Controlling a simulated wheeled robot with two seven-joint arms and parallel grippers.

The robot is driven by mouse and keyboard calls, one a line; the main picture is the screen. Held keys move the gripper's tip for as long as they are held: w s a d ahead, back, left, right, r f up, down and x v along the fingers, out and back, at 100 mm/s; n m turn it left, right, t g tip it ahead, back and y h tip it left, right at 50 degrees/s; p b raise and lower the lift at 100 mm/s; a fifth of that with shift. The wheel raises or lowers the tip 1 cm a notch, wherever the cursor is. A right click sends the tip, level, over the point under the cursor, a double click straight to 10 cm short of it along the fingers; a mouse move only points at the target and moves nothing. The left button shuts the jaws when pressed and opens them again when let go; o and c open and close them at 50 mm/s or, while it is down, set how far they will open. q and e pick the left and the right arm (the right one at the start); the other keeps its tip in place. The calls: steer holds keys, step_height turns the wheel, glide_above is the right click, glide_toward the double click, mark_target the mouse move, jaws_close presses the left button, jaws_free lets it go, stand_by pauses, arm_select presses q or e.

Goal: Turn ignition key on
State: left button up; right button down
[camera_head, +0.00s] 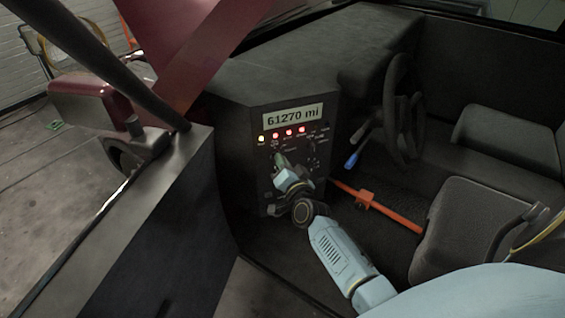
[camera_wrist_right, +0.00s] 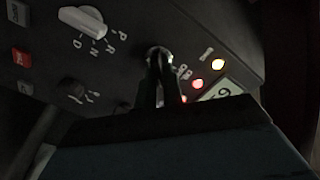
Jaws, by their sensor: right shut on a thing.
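My right gripper (camera_head: 281,166) reaches the black control panel (camera_head: 262,190) on the dashboard, below its row of lamps. In the wrist view my right gripper (camera_wrist_right: 160,75) has its dark fingers close together at the round metal ignition switch (camera_wrist_right: 158,52). The fingers are shut on the ignition key, which they hide almost wholly, so its angle cannot be told. The display (camera_head: 294,115) is lit and reads 61270 mi. Several lamps (camera_head: 289,131) under it glow red or whitish. My left gripper is not in view.
The wrist view shows a pale selector knob (camera_wrist_right: 84,21) marked P, R, N, D, and a dark knob (camera_wrist_right: 72,90). A steering wheel (camera_head: 402,107), a blue-tipped lever (camera_head: 352,160) and an orange bar (camera_head: 385,207) lie to the right. The open door (camera_head: 130,235) stands at left.

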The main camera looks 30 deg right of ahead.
stand_by(0.4)
steer(key=c, duration=1.5)
jaws_free()
steer(key=p+v, duration=0.1)
steer(key=v, duration=1.2)
steer(key=shift+s, duration=0.2)
steer(key=s+a+f+n+g+y, duration=0.1)
steer(key=s+a+f+n+g, duration=0.25)
steer(key=f, duration=0.55)
steer(key=s+a+f+n+g+y, duration=0.2)
steer(key=s+f, duration=0.3)
steer(key=f, duration=0.5)
steer(key=s+a+f+n+g+y, duration=0.1)
steer(key=s+a+f+n+g, duration=0.15)
steer(key=s+f, duration=0.45)
steer(key=s+f+n+g, duration=0.2)
steer(key=s+f, duration=0.3)
steer(key=s, duration=0.3)
steer(key=s+f+n+g, duration=0.2)
steer(key=s+f+g, duration=0.1)
steer(key=s, duration=0.4)
steer(key=s+d+f+n+g, duration=0.1)
steer(key=s+f+g, duration=0.2)
steer(key=s+f, duration=0.3)
steer(key=shift+s+f+n+g, duration=0.15)
steer(key=shift+s+n, duration=0.05)
steer(key=shift+s, duration=0.45)
steer(key=shift+s+f+n+g, duration=0.15)
steer(key=shift+s+n, duration=0.05)
steer(key=shift+s, duration=0.45)
